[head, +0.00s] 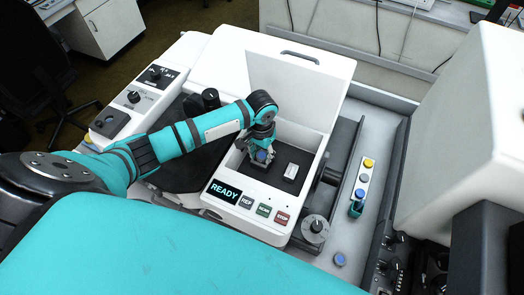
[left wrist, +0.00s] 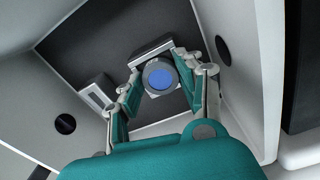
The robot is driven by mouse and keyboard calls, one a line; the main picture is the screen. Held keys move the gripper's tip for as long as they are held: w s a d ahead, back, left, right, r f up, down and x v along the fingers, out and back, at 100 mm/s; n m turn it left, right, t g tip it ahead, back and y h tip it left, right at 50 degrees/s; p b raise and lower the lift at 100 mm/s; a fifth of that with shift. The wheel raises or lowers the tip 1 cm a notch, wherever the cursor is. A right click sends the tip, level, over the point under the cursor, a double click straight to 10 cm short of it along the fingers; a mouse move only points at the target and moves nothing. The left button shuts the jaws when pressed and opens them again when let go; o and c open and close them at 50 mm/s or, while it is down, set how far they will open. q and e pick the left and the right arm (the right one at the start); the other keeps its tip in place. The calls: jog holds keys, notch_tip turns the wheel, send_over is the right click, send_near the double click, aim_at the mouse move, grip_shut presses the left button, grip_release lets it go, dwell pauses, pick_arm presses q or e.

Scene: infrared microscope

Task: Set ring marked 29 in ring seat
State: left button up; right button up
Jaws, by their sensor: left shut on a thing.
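My left gripper (head: 261,160) reaches down into the open white sample chamber of the instrument. It is shut on a round grey piece with a blue disc face (left wrist: 161,78), held between its fingertips over the dark chamber floor (left wrist: 105,35). The blue face also shows in the head view (head: 261,155). No number can be read on it, so I cannot tell if it is the ring marked 29. I cannot make out the ring seat for certain, nor whether the piece touches anything below. My right gripper is not in view.
A small white block (head: 291,171) stands on the chamber floor to the right of the gripper. The chamber walls are close around. The front panel reads READY (head: 224,190). A white strip with yellow, grey and blue round pieces (head: 364,178) and a loose blue disc (head: 340,259) lie right.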

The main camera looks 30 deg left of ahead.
pick_arm(q)
jog(key=shift+s+f, duration=0.15)
jog(key=o, duration=1.4)
jog(key=shift+r, duration=3.1)
